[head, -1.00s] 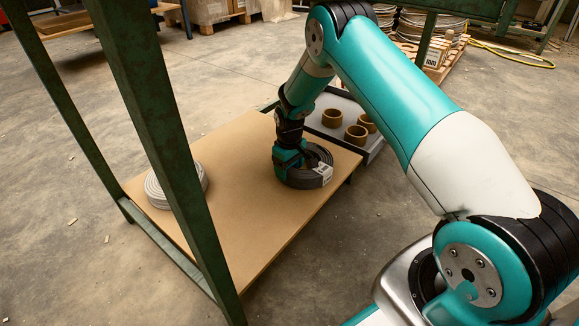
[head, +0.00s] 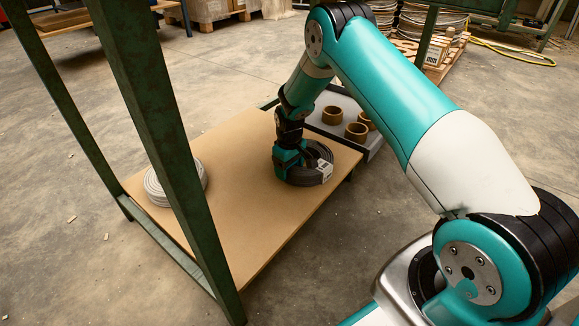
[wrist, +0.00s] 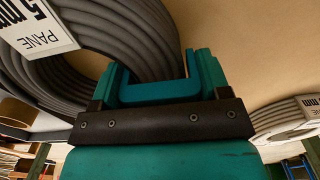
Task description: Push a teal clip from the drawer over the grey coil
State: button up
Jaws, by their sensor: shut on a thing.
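A dark grey coil (head: 308,181) with a white label lies flat at the right end of the tan board. It fills the upper left of the wrist view (wrist: 122,36). My gripper (head: 289,160) is down at the coil's left side, pointing downward. In the wrist view its fingers (wrist: 160,82) are shut on a teal clip (wrist: 158,92), which sits between them against the coil's edge. The clip's far end is hidden, so I cannot tell how far it sits over the windings. The clip cannot be told from the gripper in the head view.
A lighter grey coil (head: 160,190) lies on the board's left end, partly behind a green post (head: 165,140). A dark tray (head: 374,153) with brown rings (head: 356,132) adjoins the board's far right. The board's middle (head: 240,190) is clear.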

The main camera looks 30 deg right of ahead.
jog(key=shift+f, duration=0.35)
dwell(0.3)
jog(key=o, duration=1)
notch_tip(320, 180, up, 7)
jog(key=p, duration=0.6)
jog(key=shift+r, duration=0.1)
jog(key=shift+s, duration=0.1)
